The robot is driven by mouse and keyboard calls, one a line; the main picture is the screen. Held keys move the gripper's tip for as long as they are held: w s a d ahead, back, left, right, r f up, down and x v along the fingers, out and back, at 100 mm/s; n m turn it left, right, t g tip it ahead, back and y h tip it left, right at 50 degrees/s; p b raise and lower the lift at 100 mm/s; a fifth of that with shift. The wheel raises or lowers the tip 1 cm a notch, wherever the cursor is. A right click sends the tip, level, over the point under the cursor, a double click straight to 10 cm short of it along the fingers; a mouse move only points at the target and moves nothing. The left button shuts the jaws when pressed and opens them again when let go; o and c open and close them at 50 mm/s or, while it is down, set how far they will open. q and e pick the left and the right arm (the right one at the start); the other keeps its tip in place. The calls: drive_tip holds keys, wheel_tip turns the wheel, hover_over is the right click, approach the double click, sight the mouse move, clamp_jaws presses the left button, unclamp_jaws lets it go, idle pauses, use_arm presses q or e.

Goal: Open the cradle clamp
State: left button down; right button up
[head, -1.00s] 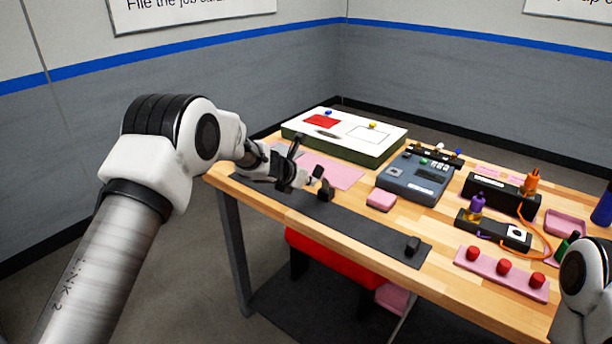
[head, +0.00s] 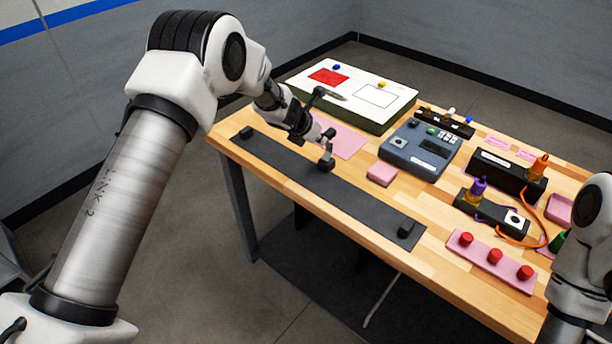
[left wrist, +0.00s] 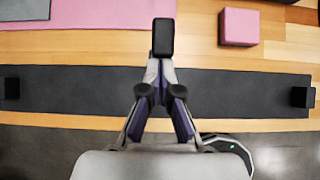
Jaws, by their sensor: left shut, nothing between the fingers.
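A long dark strip (head: 365,203) lies along the table's front edge, with a black block (head: 405,230) near its right end and another near its left end. A small black upright piece (head: 326,164) stands at its middle; I take it for the cradle clamp, but its open or shut state is unclear. My left gripper (head: 327,138) is just above and behind it, shut and empty. In the left wrist view a black block (left wrist: 163,37) sits right ahead of the closed fingertips (left wrist: 159,72); contact cannot be told. My right gripper is out of view; only its arm shows at lower right.
Behind the strip are a pink mat (head: 347,143), a pink block (head: 382,174) and a white-topped box (head: 352,95). To the right stand a blue-grey device (head: 418,150), black units with an orange cable, and a pink bar with red knobs (head: 490,262).

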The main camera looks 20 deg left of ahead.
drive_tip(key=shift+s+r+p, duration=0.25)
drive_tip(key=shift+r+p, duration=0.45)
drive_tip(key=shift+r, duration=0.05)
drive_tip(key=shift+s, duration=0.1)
